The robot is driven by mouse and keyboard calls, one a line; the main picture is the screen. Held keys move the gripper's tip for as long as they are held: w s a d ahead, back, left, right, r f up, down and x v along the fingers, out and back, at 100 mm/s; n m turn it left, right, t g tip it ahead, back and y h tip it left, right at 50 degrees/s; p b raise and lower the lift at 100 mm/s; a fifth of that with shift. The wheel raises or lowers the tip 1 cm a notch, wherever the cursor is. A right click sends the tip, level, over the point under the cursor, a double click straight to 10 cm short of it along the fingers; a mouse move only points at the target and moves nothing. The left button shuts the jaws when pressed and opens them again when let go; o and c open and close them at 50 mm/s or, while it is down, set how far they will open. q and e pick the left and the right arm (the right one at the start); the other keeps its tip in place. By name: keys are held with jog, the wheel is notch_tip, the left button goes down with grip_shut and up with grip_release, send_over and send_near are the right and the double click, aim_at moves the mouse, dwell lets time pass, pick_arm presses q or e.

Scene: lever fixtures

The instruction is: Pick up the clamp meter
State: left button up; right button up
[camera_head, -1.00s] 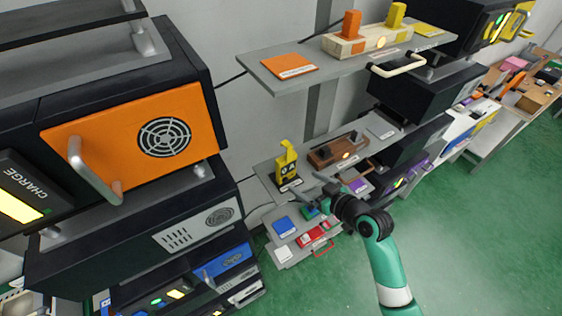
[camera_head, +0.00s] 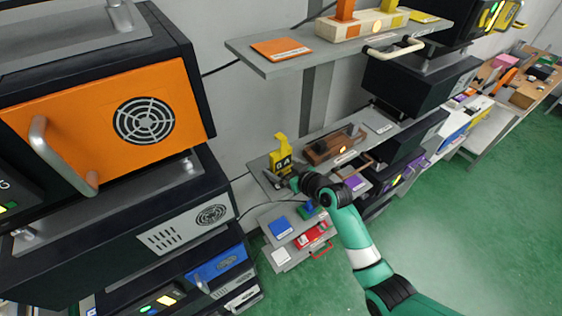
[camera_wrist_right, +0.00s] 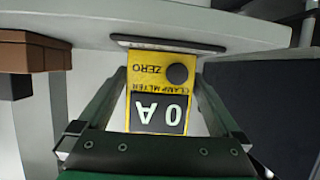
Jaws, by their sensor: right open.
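The yellow clamp meter (camera_head: 281,154) stands upright on the middle grey shelf in the head view, its hooked top pointing up. In the right wrist view the clamp meter (camera_wrist_right: 160,90) shows its display "0 A", a round dark knob and the word ZERO, all upside down. My right gripper (camera_head: 285,180) is at the lower part of the meter in the head view. In the wrist view its open fingers (camera_wrist_right: 158,100) lie on either side of the meter's body. Whether they touch it cannot be told. My left gripper is not in view.
A brown wooden block fixture (camera_head: 335,146) stands right of the meter on the same shelf. An upper shelf (camera_head: 262,62) juts out above. Blue and red items lie on a lower shelf (camera_head: 275,242). Black cabinets flank both sides; green floor is open at right.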

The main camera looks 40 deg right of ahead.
jog(key=c, duration=1.3)
jog(key=shift+r, duration=0.1)
